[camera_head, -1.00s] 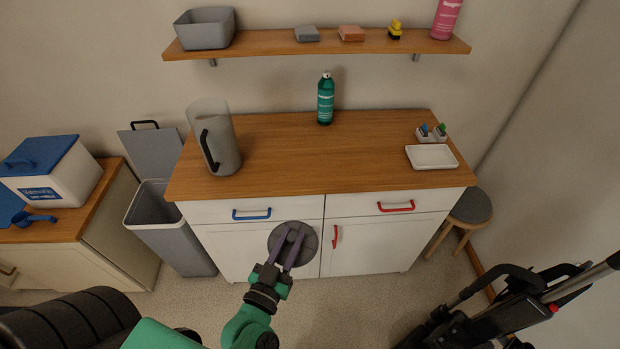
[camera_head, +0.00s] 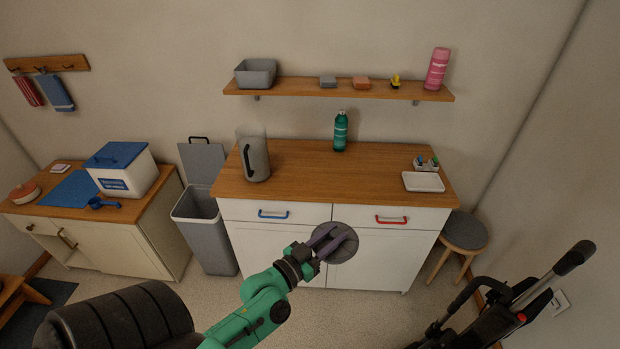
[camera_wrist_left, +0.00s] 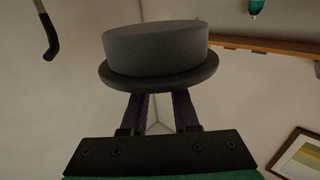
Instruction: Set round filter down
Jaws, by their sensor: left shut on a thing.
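The round filter (camera_head: 341,250) is a dark grey disc with a wider rim. My left gripper (camera_head: 328,243) is shut on it and holds it in the air in front of the white cabinet doors. In the left wrist view the filter (camera_wrist_left: 158,50) sits across the ends of the two dark fingers (camera_wrist_left: 160,100), its thick round body beyond the rim. My right gripper is not in view.
The wooden counter (camera_head: 305,165) holds a grey jug-like container (camera_head: 256,158), a green bottle (camera_head: 340,132) and a white tray (camera_head: 423,182). An open grey bin (camera_head: 203,232) stands left. A side cabinet holds a blue mat (camera_head: 70,190). A vacuum-like device (camera_head: 500,310) stands right.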

